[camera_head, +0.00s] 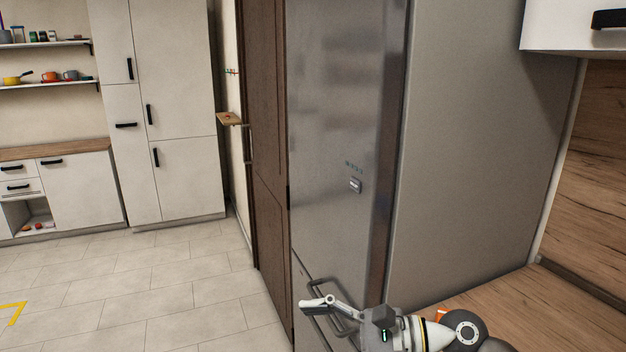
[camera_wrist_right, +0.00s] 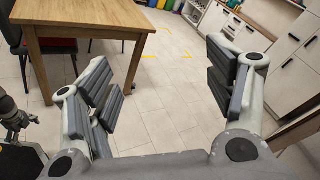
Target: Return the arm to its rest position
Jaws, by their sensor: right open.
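My right arm comes in at the bottom right of the head view. Its gripper (camera_head: 326,306) is in front of the lower part of the steel fridge (camera_head: 345,150). In the right wrist view the two fingers of the right gripper (camera_wrist_right: 165,92) are spread wide, with only floor visible between them. It holds nothing. In the head view the gripper partly covers the fridge's lower handle area, and I cannot tell whether it touches there. My left gripper is not in view.
A wooden worktop (camera_head: 520,305) lies beside the fridge, under a white wall cupboard (camera_head: 570,28). Tall pale cabinets (camera_head: 165,120) stand at the back left. The tiled floor (camera_head: 160,290) is clear. A wooden table (camera_wrist_right: 85,18) shows in the wrist view.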

